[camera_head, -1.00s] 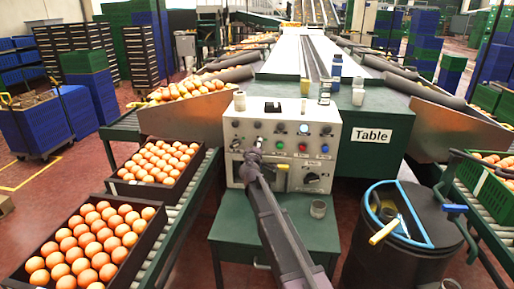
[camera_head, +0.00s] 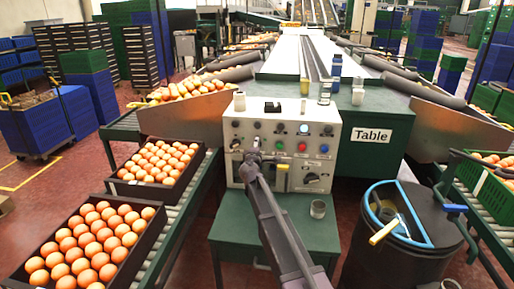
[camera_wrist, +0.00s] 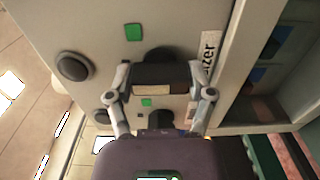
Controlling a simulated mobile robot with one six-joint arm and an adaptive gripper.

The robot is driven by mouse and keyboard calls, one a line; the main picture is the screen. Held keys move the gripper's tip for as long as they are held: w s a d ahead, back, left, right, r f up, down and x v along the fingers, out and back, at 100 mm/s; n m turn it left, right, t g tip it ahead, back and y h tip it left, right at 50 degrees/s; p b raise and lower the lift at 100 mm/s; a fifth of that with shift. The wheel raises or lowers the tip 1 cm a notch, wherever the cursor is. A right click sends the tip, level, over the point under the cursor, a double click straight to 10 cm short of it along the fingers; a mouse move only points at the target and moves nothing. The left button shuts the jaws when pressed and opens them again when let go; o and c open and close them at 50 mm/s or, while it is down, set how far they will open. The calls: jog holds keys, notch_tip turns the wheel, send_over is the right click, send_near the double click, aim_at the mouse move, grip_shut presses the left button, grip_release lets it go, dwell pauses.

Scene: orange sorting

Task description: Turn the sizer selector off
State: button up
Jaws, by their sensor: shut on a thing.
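The sizer selector is a dark knob (camera_wrist: 165,76) on a light grey panel, with a pale strip on its front, beside a partly visible label (camera_wrist: 209,50) ending in "izer". My gripper (camera_wrist: 160,78) has one finger on each side of the knob and is shut on it. In the head view, my gripper (camera_head: 254,153) is at the left half of the control panel (camera_head: 233,131), where my gripper and arm hide the selector. The knob's exact setting is hard to read.
Green squares (camera_wrist: 133,32) and another round dark knob (camera_wrist: 74,66) are near the selector. The panel carries several coloured buttons and a larger dial (camera_head: 311,178). Egg-like orange trays (camera_head: 95,245) are left; a dark bin (camera_head: 395,255) is right.

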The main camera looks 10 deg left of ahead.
jog(key=shift+w, duration=0.1)
jog(key=o, duration=1.1)
jog(key=shift+s, duration=0.2)
jog(key=s, duration=1.1)
jog(key=shift+s+a, duration=0.15)
jog(key=shift+s, duration=0.2)
